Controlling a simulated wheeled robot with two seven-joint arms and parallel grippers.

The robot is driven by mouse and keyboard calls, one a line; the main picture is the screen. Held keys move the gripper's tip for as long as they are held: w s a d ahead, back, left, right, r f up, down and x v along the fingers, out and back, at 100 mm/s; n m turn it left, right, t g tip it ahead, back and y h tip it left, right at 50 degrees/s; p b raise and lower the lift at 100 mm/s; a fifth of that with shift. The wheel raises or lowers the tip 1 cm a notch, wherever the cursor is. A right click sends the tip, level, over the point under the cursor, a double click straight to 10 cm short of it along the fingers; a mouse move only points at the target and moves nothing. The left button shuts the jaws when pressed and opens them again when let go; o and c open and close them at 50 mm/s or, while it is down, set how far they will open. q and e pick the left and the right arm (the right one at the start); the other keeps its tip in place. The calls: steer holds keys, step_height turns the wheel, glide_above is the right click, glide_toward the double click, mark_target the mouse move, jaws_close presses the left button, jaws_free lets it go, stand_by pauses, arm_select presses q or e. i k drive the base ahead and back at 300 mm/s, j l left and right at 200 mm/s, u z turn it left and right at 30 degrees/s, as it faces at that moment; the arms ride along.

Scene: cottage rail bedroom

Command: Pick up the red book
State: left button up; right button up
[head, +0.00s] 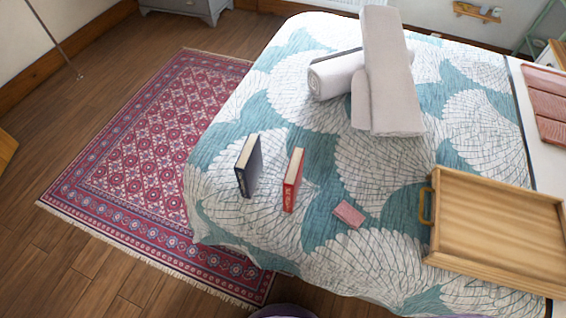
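In the head view, the red book (291,184) stands upright on the bed (330,220), near the bed's left edge. Its spine faces my side and its pale page edges show on top. A dark blue book (251,170) stands upright just to its left, with a gap between the two. A small pink item (349,214) lies flat on the cover to the right of the red book. Neither of my grippers is in view.
A wooden tray (490,274) with a handle lies on the bed at the right. Rolled grey towels (385,80) are at the back. A patterned red rug (140,150) covers the wooden floor left of the bed. Bed cover around the books is clear.

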mark_target(292, 182)
steer(key=i+j+z, duration=0.15)
steer(key=j+z, duration=0.15)
steer(key=j, duration=0.35)
steer(key=i+j+z, duration=0.15)
steer(key=j+z, duration=0.15)
steer(key=j, duration=0.35)
steer(key=j+z, duration=0.3)
steer(key=j, duration=0.35)
